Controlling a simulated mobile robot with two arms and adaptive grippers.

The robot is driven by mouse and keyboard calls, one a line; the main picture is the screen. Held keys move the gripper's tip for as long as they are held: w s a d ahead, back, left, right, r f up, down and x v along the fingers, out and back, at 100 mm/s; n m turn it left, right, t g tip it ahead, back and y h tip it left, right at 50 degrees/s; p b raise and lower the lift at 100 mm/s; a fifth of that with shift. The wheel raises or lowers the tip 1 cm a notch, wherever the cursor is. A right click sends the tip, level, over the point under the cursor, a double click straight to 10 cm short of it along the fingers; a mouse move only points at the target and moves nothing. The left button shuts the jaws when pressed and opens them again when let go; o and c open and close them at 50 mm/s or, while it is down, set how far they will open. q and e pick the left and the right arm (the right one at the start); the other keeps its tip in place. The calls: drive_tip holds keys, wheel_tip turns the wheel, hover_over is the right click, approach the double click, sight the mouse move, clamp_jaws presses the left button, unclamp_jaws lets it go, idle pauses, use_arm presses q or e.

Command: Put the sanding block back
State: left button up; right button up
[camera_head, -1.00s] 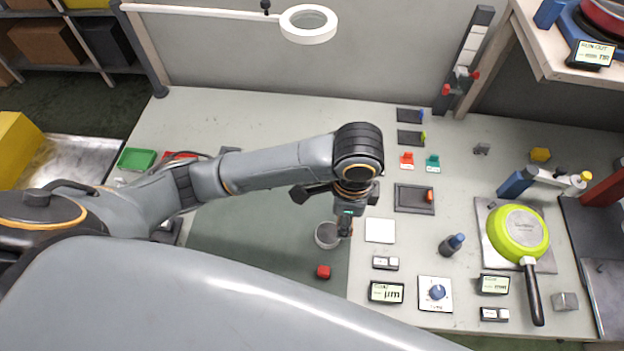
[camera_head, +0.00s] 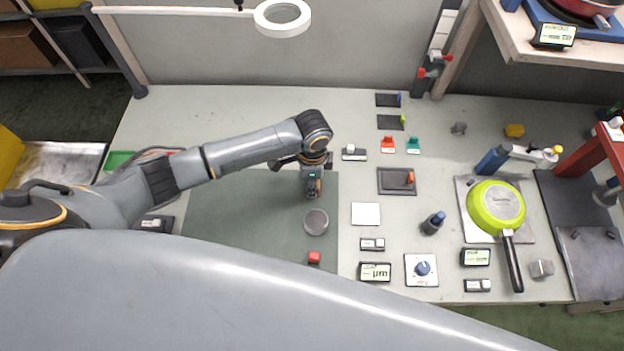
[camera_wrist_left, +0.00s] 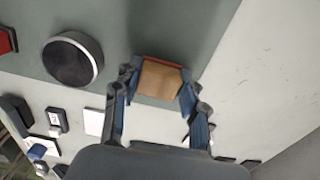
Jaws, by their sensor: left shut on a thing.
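My left gripper (camera_head: 313,194) is shut on the sanding block, a tan-orange block with a red-orange edge. The block (camera_wrist_left: 160,80) shows between the two fingers in the left wrist view. In the head view the gripper and arm mostly hide it. The gripper points down over the dark green mat (camera_head: 240,215), near the mat's right edge and behind a round grey disc (camera_head: 316,222). I cannot tell whether the block touches the mat. My right gripper is not in view.
Right of the mat are a white square (camera_head: 365,214), a dark tray (camera_head: 384,188) with an orange piece, and several small devices. A green pan (camera_head: 496,207) lies further right.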

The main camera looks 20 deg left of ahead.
use_arm(q)
drive_tip(key=shift+f, duration=0.2)
drive_tip(key=o, duration=1)
drive_tip(key=shift+r, duration=0.1)
wheel_tip(320, 180, up, 12)
drive_tip(key=shift+r+b, duration=0.1)
drive_tip(key=shift+b, duration=0.65)
